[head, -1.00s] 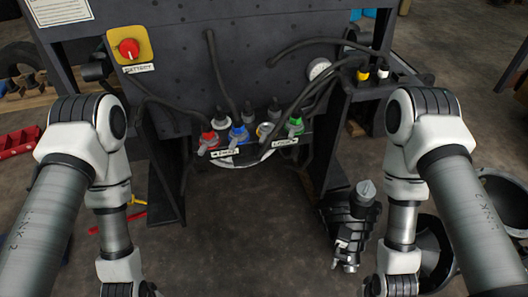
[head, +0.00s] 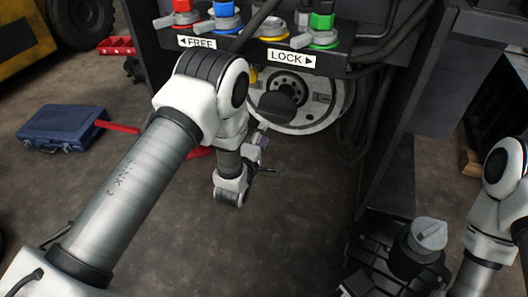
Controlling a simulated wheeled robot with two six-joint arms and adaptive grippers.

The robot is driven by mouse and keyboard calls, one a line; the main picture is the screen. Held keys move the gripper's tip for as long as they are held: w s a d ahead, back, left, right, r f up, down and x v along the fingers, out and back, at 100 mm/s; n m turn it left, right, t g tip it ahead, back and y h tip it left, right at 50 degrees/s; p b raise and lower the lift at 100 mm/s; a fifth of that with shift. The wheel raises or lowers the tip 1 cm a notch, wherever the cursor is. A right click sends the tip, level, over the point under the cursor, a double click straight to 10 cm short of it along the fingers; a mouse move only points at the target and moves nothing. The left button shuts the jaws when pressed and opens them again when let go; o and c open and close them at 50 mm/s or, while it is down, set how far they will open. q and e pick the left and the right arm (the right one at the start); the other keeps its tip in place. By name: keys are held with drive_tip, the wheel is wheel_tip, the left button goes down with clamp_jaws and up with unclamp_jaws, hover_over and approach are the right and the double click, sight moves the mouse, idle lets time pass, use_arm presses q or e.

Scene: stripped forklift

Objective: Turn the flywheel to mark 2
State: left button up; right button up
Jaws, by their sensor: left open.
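The flywheel (head: 318,112) is a pale grey disc with a ring of holes around its hub. It sits low in the machine, under the black panel with the FREE and LOCK labels. A dark rounded knob-like part stands in front of its left half and hides some of it. I cannot read any numbered mark on the disc. My left gripper (head: 262,156) is open, just below and left of the flywheel. It is small and partly hidden by my own wrist, and I see nothing between its fingers. My right gripper is out of view.
Above the flywheel, red, blue, yellow and green levers line the panel (head: 348,68). Black hoses hang at its right. A black device with a grey cap (head: 430,234) stands at lower right. A blue case (head: 62,127) and red bars lie on the floor at left. The middle floor is clear.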

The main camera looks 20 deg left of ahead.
sight(274, 113)
use_arm(q)
drive_tip(key=w+b, duration=0.4)
drive_tip(key=w, duration=0.6)
drive_tip(key=shift+d, duration=0.15)
drive_tip(key=shift+w+r, duration=0.2)
drive_tip(key=shift+w, duration=0.25)
drive_tip(key=shift+o, duration=0.2)
drive_tip(key=c, duration=0.5)
drive_tip(key=shift+r, duration=0.25)
clamp_jaws()
